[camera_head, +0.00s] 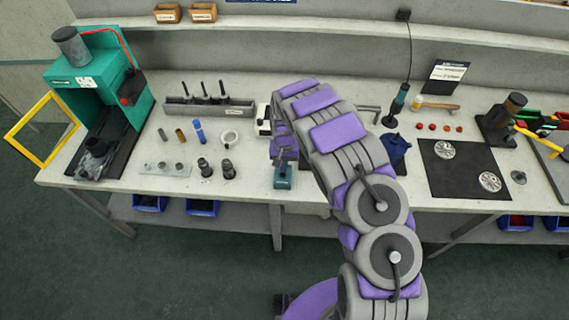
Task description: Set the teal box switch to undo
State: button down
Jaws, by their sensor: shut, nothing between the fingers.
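A small teal box (283,178) sits at the front edge of the bench, near the middle of the view. My gripper (281,159) is directly above and behind it in the picture, shut and pointing down. The fingertips are small and dark here, and I cannot tell whether they touch the box. The box's switch and its setting are hidden or too small to make out.
A teal press (88,75) with a yellow frame (42,128) stands at the left. A grey rack (210,108) and several small metal parts lie left of my gripper. A black mat (455,180) with round discs lies at the right. My arm covers the bench's middle.

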jog(key=shift+g, duration=0.5)
jog(key=s, duration=0.1)
jog(key=s+f, duration=0.2)
jog(key=s, duration=0.1)
jog(key=shift+d, duration=0.2)
jog(key=shift+w, duration=0.1)
jog(key=shift+t, duration=0.4)
jog(key=w+r, duration=0.1)
jog(key=r, duration=0.1)
jog(key=w+r+p, duration=0.1)
jog(key=r, duration=0.2)
jog(key=w+a+r, duration=0.1)
jog(key=r, duration=0.2)
jog(key=shift+r, duration=0.25)
notch_tip(320, 180, up, 7)
jog(key=w+d+p, duration=0.1)
jog(key=w, duration=0.1)
jog(key=t+b, duration=0.4)
send_over(285, 181)
jog(key=a, duration=0.1)
jog(key=shift+w+a+r, duration=0.15)
jog(key=shift+w+r, duration=0.05)
jog(key=shift+r, duration=0.05)
jog(key=b+x, duration=0.1)
jog(key=x, duration=0.6)
jog(key=b+x, duration=0.1)
jog(key=x, duration=0.6)
jog(key=shift+s+d+f, duration=0.1)
jog(key=shift+s+d, duration=0.1)
